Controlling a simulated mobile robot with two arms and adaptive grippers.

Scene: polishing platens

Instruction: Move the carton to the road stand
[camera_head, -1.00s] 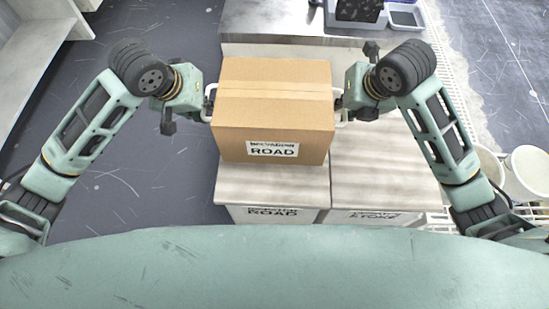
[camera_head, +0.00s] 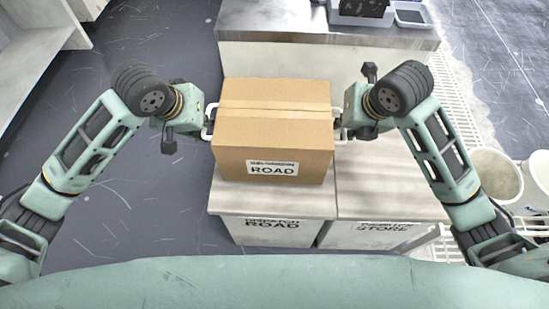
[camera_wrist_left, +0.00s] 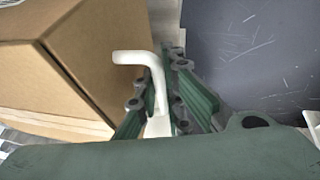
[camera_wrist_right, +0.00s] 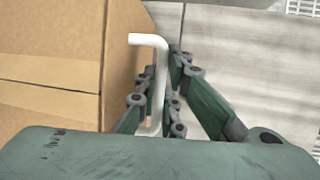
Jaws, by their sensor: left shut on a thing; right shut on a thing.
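The brown cardboard carton (camera_head: 272,128), with a ROAD label on its near face, is upright over the road stand (camera_head: 225,200), a pale-topped stand marked ROAD on its front. My left gripper (camera_head: 207,120) is shut on the carton's left white handle (camera_wrist_left: 135,57). My right gripper (camera_head: 343,122) is shut on its right white handle (camera_wrist_right: 148,40). The fingers show around the handles in both wrist views. The carton's underside is hidden, so I cannot tell whether it touches the stand top.
A matching stand (camera_head: 385,190) marked STORE adjoins on the right. Behind is a steel-topped counter (camera_head: 290,22) with a dark device (camera_head: 360,8) and a grey tray (camera_head: 411,17). White buckets (camera_head: 495,175) stand at right. The floor at left is clear.

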